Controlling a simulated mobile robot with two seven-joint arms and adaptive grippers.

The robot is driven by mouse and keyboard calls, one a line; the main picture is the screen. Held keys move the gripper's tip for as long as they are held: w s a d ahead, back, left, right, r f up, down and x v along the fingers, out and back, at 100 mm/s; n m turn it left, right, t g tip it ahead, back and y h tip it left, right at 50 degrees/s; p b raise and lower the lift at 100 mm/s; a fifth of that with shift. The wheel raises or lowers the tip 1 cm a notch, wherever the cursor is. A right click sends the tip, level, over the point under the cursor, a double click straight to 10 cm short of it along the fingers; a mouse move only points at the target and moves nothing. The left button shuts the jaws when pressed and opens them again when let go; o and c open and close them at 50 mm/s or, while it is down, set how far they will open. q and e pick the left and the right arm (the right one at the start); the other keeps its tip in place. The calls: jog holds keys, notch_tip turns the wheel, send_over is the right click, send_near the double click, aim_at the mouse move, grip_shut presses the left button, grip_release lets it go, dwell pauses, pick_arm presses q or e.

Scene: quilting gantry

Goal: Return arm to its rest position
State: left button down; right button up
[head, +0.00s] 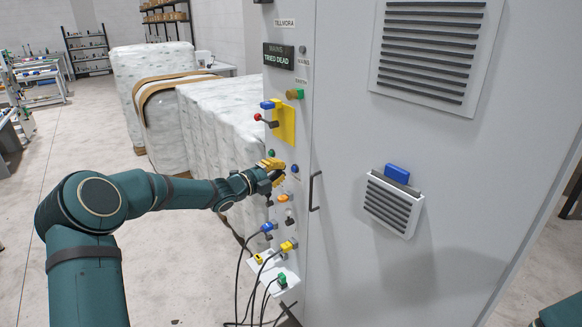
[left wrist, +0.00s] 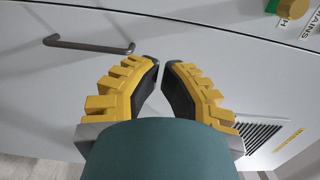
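My left arm (head: 170,190) reaches from the lower left to the narrow control face of a grey cabinet (head: 340,130). My left gripper (head: 284,176), with yellow fingers, is in front of that face, among its small buttons. In the left wrist view the two fingertips (left wrist: 161,64) are a little apart, with bare panel showing between them and nothing held. I cannot tell whether a finger touches the panel. Part of my right arm (head: 560,312) shows at the lower right; its gripper is out of view.
A yellow plate (head: 286,124) and red-knobbed lever (head: 258,117) are above the gripper. A dark door handle (head: 313,190) is beside it. Plugs and hanging cables (head: 240,275) are below. White wrapped bales (head: 215,120) stand behind. The floor (head: 90,145) at left is clear.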

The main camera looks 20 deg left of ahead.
pick_arm(q)
jog(key=s+d+f+n+g+y, duration=0.1)
jog(key=s+d+f+n+g, duration=0.1)
jog(key=s+d+f+n, duration=0.5)
jog(key=s+d+f+n+g, duration=0.2)
jog(key=s+d+f+n, duration=0.15)
jog(key=f, duration=0.55)
jog(key=s+d+f+n+g+y, duration=0.1)
jog(key=s+d+f+n+g, duration=0.25)
jog(key=d+f+n, duration=0.35)
jog(key=s+d+f+n+g+y, duration=0.1)
jog(key=s+f+n+g, duration=0.2)
jog(key=s, duration=0.9)
jog(key=s+d+f+n+g+y, duration=0.1)
jog(key=s+f+n+g, duration=0.2)
jog(key=s, duration=1)
notch_tip(320, 180, down, 5)
jog(key=shift+d+f+n+g+y, duration=0.1)
jog(key=shift+d+n+g+y, duration=0.25)
jog(key=shift+n, duration=0.6)
